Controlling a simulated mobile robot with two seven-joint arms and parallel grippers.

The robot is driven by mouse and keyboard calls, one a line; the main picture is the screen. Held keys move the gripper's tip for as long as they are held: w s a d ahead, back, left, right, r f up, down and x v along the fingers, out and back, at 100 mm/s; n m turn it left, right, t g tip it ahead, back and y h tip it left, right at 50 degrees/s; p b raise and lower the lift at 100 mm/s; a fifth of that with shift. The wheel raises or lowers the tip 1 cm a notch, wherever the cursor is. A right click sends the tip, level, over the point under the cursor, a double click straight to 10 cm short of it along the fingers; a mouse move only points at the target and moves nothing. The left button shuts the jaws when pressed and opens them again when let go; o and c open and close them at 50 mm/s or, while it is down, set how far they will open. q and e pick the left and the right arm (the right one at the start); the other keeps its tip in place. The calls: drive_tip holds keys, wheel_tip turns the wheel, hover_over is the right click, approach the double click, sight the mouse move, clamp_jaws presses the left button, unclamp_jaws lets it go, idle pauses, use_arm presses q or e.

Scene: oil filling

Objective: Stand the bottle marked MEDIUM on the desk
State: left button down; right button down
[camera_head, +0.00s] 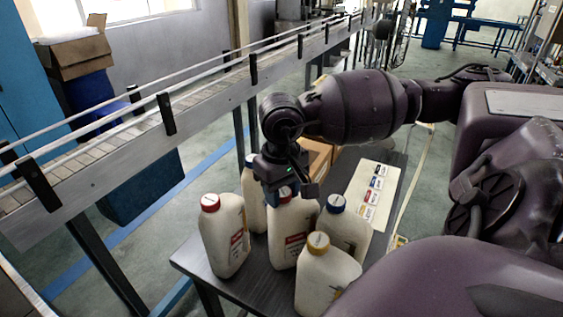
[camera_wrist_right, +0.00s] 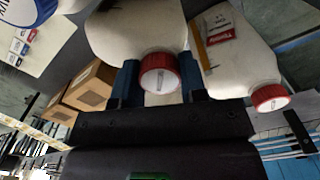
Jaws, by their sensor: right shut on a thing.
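Several cream bottles stand close together on a dark desk (camera_head: 247,290). My right gripper (camera_head: 290,193) points down and is shut on the neck of the middle red-capped bottle (camera_head: 291,243). In the right wrist view this bottle (camera_wrist_right: 138,30) and its red cap sit between the two blue fingers (camera_wrist_right: 160,84). It looks upright; I cannot tell whether its base touches the desk. Another red-capped bottle (camera_head: 224,240) stands to its left and also shows in the wrist view (camera_wrist_right: 238,58). No MEDIUM marking is readable on any bottle. My left gripper is not in view.
A yellow-capped bottle (camera_head: 325,278) stands in front, a blue-capped one (camera_head: 345,230) to the right, another blue-capped one (camera_head: 251,200) behind. A label card (camera_head: 373,192) lies on the desk behind them, beside a cardboard box (camera_head: 318,155). A conveyor (camera_head: 130,140) runs at left.

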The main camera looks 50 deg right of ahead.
idle(0.4)
drive_tip(key=shift+c, duration=0.2)
unclamp_jaws()
drive_tip(key=shift+r, duration=0.1)
idle(0.3)
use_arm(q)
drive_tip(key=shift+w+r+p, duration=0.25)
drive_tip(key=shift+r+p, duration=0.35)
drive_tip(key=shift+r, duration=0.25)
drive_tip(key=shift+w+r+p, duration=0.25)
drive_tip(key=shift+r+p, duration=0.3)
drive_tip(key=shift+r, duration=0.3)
use_arm(e)
drive_tip(key=shift+r, duration=3.4)
